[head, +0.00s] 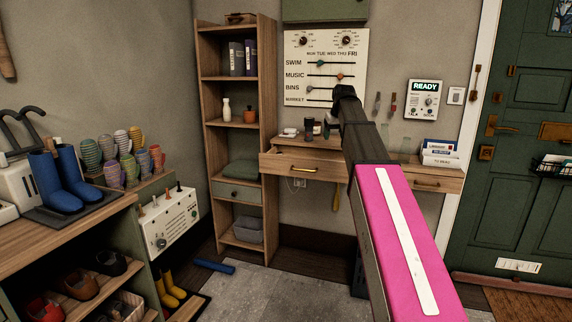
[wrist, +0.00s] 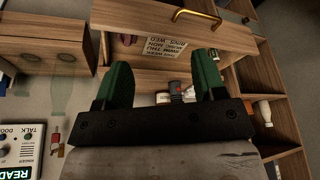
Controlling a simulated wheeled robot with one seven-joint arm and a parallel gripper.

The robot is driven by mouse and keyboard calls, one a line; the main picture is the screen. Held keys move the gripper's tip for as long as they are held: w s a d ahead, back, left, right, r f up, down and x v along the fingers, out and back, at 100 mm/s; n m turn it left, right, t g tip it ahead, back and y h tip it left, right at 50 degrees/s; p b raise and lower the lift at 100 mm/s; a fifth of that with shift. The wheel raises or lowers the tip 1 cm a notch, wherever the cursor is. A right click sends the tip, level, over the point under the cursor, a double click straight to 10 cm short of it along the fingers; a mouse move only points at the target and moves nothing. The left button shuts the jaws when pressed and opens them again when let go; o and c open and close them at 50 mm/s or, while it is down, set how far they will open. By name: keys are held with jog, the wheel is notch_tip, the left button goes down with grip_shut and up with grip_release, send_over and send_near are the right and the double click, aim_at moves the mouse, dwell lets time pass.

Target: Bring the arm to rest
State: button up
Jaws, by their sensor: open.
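My arm (head: 395,215), pink with a white stripe, reaches up and forward across the head view toward the wall shelf. Its dark far end stands in front of the wall board; the fingertips cannot be made out there. In the wrist view my gripper (wrist: 161,82) has two green fingers spread wide apart with nothing held between them. Beyond the fingers is a wooden drawer front (wrist: 150,22) with a brass handle (wrist: 196,16). Several small items (wrist: 176,93) show past the gap between the fingers.
The wall shelf (head: 345,145) has a drawer (head: 290,165) standing out at its left. A tall bookcase (head: 212,140) is to its left, a green door (head: 520,150) to its right. A bench (head: 60,235) with blue boots (head: 57,185) is at left. Grey floor (head: 300,290) lies open in front.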

jog(key=s+f+g, duration=0.1)
jog(key=s+f, duration=0.9)
jog(key=f, duration=0.5)
jog(key=s+f+m+g, duration=0.1)
jog(key=s+f, duration=1)
jog(key=f, duration=0.4)
jog(key=s+f+m+g, duration=0.1)
jog(key=s+f+g, duration=0.1)
jog(key=s+f, duration=0.8)
notch_tip(320, 180, down, 6)
jog(key=shift+s+a+f+h, duration=0.1)
jog(key=shift+s+a+h, duration=0.15)
jog(key=shift+a+h, duration=0.15)
